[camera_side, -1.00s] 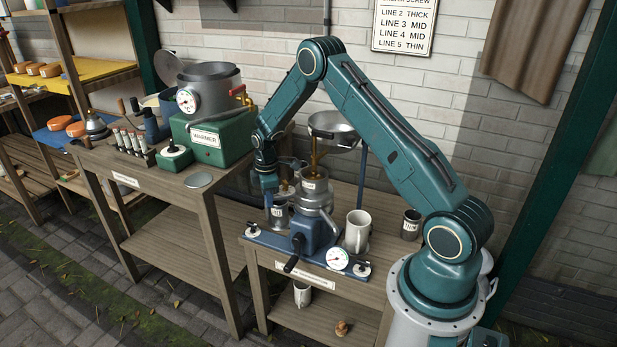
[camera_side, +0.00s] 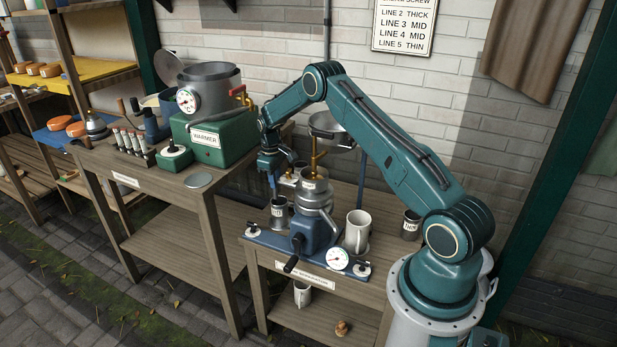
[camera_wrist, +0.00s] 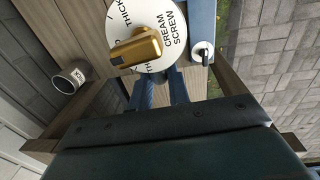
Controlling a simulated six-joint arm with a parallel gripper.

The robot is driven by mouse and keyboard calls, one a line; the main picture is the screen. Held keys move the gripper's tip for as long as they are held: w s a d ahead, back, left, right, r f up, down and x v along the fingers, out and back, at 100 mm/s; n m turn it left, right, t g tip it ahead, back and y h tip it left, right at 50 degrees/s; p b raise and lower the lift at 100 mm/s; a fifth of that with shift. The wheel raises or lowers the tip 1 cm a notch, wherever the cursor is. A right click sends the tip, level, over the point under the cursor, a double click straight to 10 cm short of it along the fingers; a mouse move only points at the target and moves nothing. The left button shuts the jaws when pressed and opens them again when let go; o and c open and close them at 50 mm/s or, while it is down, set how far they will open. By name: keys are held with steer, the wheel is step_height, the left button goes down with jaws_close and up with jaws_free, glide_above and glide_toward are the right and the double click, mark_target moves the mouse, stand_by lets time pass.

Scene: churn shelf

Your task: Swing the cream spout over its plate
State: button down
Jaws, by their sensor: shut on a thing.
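The separator (camera_side: 314,228) is a blue and silver machine on the right bench, with a brass column (camera_side: 314,155) and a grey bowl (camera_side: 333,128) above. My gripper (camera_side: 272,186) points down at its left side, above a small grey labelled can (camera_side: 278,211). In the wrist view my two blue fingers (camera_wrist: 162,92) are close together just below a white dial lettered CREAM SCREW (camera_wrist: 170,15), topped by a brass piece (camera_wrist: 135,47). My gripper is shut on a part at the cream spout, mostly hidden by my fingers. I cannot tell which surface is the spout's plate.
A white mug (camera_side: 357,230) and a dark labelled can (camera_side: 411,224) stand right of the separator. A pressure gauge (camera_side: 337,259) and a crank (camera_side: 291,264) face the front. The green warmer (camera_side: 215,140) and a grey disc (camera_side: 199,180) are on the left bench.

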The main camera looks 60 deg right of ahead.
steer(key=shift+s+d+m, duration=0.15)
steer(key=shift+d+m, duration=0.65)
steer(key=shift+d, duration=0.3)
steer(key=c, duration=1.3)
jaws_free()
steer(key=shift+c, duration=0.2)
steer(key=shift+r, duration=0.1)
step_height(320, 180, up, 14)
steer(key=a, duration=0.1)
steer(key=shift+a, duration=0.15)
